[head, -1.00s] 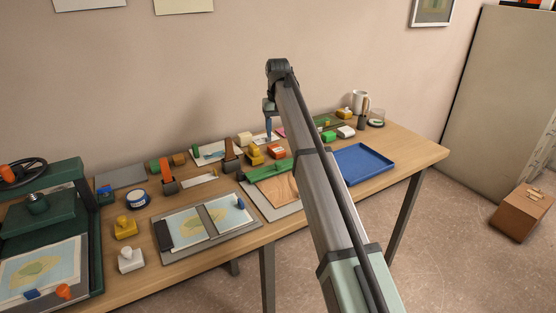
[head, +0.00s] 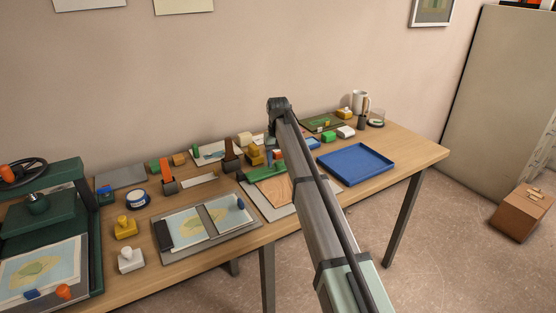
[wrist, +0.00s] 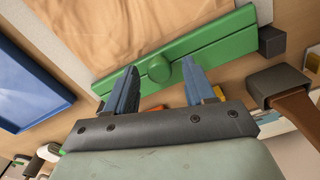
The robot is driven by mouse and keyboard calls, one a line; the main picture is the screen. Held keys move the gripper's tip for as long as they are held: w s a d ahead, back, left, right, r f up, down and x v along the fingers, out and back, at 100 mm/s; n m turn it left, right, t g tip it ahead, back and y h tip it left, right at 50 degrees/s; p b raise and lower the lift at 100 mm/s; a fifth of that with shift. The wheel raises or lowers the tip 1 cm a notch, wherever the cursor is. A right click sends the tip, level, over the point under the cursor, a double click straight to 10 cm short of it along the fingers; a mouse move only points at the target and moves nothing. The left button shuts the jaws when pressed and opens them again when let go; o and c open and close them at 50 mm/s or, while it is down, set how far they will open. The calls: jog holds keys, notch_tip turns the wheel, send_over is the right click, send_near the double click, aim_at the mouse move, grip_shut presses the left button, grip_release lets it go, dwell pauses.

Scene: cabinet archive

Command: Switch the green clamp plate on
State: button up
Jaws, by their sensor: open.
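The green clamp plate (wrist: 225,45) is a long bar with a round green knob (wrist: 158,69), lying across a wood-grained sheet (wrist: 120,35). In the head view the green clamp plate (head: 262,173) lies at the back of that sheet, partly behind my arm. My gripper (wrist: 160,66) is open, with its two blue fingers on either side of the knob and nothing visibly gripped. I cannot tell whether the fingers touch the knob. In the head view my arm mostly hides the gripper.
A blue tray (head: 355,163) lies to the right. A dark holder with a brown handle (wrist: 278,86) is close to the bar's end. Yellow stamps, a framed map (head: 205,226) and a green press (head: 42,222) stand to the left.

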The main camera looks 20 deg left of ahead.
jog(key=shift+c, duration=0.3)
grip_shut()
jog(key=shift+w+a+r, duration=0.1)
jog(key=shift+w+a, duration=0.1)
jog(key=shift+w, duration=0.05)
jog(key=shift+a+r+g+h, duration=0.1)
jog(key=shift+r+g+h, duration=0.1)
jog(key=shift+g+h, duration=0.4)
jog(key=shift+o, duration=0.3)
grip_release()
notch_tip(320, 180, up, 12)
jog(key=w+a, duration=0.1)
jog(key=shift+w, duration=0.1)
dwell(0.4)
